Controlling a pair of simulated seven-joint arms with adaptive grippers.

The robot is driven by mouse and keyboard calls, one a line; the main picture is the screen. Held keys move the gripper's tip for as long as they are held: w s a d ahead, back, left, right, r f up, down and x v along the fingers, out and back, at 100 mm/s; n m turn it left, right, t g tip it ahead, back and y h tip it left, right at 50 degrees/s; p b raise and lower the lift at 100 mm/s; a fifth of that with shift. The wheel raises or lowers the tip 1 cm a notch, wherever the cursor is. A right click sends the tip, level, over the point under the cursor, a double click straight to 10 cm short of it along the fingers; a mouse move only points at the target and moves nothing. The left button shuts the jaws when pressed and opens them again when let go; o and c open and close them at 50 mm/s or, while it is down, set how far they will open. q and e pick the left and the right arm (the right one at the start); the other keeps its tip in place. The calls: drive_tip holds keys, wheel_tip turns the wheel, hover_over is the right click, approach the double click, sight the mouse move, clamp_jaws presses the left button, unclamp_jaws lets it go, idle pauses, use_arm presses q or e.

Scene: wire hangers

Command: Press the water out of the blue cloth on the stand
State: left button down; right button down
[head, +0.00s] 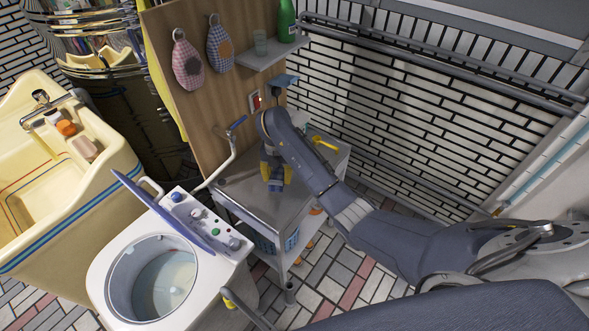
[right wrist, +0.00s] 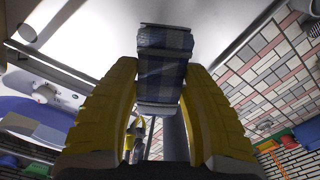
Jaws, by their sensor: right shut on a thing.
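In the head view my right gripper (head: 276,184) points down at the top of the grey metal stand (head: 238,191), and the cloth is mostly hidden there. A dark link with a yellow part at the bottom of the head view may be my left gripper (head: 231,298); its fingers are unclear.
A white washing machine (head: 125,258) with its lid up stands left of the stand. A cream sink tub (head: 92,195) is at far left. A wooden panel (head: 200,85) with hanging mitts and a shelf (head: 271,54) rises behind. A tap (head: 232,140) stands by the stand's left side.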

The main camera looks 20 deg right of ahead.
drive_tip(key=shift+s+a+f, duration=0.1)
drive_tip(key=shift+a+f, duration=0.15)
drive_tip(key=shift+f, duration=2.75)
drive_tip(key=shift+f, duration=0.45)
drive_tip(key=shift+s+d+f, duration=0.1)
drive_tip(key=shift+f, duration=0.15)
drive_tip(key=shift+r, duration=0.1)
drive_tip(key=shift+r, duration=0.5)
drive_tip(key=shift+f, duration=0.45)
